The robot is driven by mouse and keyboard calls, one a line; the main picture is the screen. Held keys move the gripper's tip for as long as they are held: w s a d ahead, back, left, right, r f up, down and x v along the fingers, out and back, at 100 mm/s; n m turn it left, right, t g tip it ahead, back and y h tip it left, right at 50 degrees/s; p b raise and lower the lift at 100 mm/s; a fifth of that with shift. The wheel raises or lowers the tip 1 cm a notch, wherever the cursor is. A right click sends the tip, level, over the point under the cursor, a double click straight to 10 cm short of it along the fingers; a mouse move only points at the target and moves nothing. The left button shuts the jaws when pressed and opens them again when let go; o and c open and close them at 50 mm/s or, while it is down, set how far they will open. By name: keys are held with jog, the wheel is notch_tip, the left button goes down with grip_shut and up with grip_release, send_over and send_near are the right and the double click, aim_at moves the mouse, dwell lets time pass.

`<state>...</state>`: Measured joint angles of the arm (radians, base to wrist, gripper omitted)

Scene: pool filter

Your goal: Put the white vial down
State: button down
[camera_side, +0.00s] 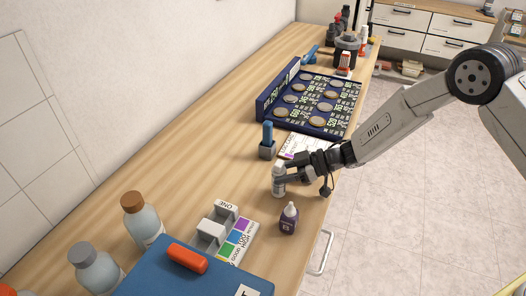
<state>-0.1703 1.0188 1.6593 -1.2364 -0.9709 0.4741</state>
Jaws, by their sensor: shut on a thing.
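The white vial (278,187) stands upright at the near-right part of the wooden worktop, with a pale cap on top. My gripper (284,175) reaches in from the right and is shut on the upper part of the vial. Its dark fingers cover part of the vial. The vial's base is at or very close to the wood; I cannot tell whether it touches.
A purple dropper bottle (289,218) stands just in front of the vial. A colour chart with grey blocks (229,232) lies to the left. A blue-capped item in a grey holder (267,142) and a coin tray (325,128) are behind. Bare wood (215,165) lies left.

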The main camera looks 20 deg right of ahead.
jog(key=shift+c, duration=1)
grip_release()
jog(key=shift+d+r, duration=0.1)
jog(key=shift+r, duration=0.05)
jog(key=v, duration=1.1)
jog(key=shift+s+d, duration=0.2)
jog(key=shift+d, duration=0.1)
jog(key=shift+r, duration=0.1)
